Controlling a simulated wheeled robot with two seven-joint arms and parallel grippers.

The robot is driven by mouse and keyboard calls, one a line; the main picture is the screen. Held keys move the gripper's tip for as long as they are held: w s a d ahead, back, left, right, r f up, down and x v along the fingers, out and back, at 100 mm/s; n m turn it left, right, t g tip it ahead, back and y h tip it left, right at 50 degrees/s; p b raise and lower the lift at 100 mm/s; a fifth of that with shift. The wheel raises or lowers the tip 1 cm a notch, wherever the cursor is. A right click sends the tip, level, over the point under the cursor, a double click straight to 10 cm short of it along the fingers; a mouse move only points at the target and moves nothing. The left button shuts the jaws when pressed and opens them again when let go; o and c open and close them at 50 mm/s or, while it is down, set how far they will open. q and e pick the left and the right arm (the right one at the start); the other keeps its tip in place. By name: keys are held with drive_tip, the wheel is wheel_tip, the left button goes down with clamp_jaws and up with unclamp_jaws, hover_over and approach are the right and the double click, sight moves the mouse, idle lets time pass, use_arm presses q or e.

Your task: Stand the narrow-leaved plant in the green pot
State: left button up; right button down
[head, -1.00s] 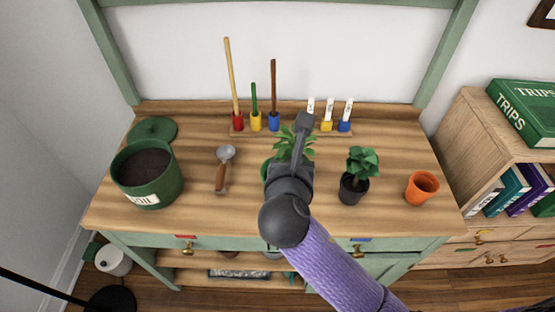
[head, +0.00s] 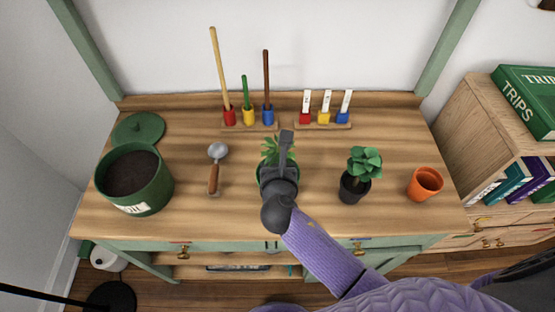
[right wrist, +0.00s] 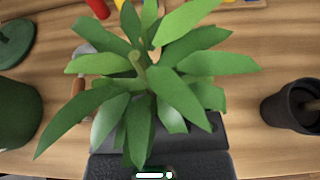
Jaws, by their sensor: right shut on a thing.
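The narrow-leaved plant (head: 270,146) shows as bright green leaves at the middle of the bench in the head view. Its leaves (right wrist: 150,75) fill the middle of the right wrist view and hide its base. My right gripper (head: 283,160) is shut on this plant from above; its dark fingers (right wrist: 165,150) show below the leaves. The green pot (head: 261,178) is under and around the gripper, with only part of its rim and side showing. The plant is over the pot or within its mouth; I cannot tell how deep. My left gripper is out of view.
A large green soil bin (head: 155,185) stands at left, its lid (head: 138,129) behind it. A trowel (head: 213,178) lies beside it. A dark-potted broad-leaved plant (head: 353,188) and an orange pot (head: 424,184) stand at right. Tool and label holders (head: 322,123) line the back.

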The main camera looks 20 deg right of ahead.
drive_tip(key=c, duration=0.7)
unclamp_jaws()
drive_tip(key=shift+o, duration=0.2)
drive_tip(key=shift+r, duration=0.15)
drive_tip(key=p+v, duration=0.4)
drive_tip(key=v, duration=0.8)
drive_tip(key=s+d+f+m+g+y, duration=0.1)
drive_tip(key=s+f+m+g, duration=0.25)
drive_tip(key=f, duration=0.45)
drive_tip(key=s+d+f+m+g+y, duration=0.1)
drive_tip(key=s+d+f+m+g, duration=0.15)
drive_tip(key=f+m, duration=0.45)
drive_tip(key=s+d+f+m+g, duration=0.3)
drive_tip(key=s+f+m, duration=0.4)
drive_tip(key=s+m, duration=0.3)
drive_tip(key=s+d+f+m+g+y, duration=0.1)
drive_tip(key=s+d+f+m+g, duration=0.1)
drive_tip(key=s+f+m, duration=0.5)
drive_tip(key=s+m+g, duration=0.1)
drive_tip(key=s+m, duration=0.1)
drive_tip(key=s, duration=0.3)
drive_tip(key=shift+d+f+m+y, duration=0.15)
drive_tip(key=shift+d+m+y, duration=0.15)
drive_tip(key=shift+d+m, duration=0.1)
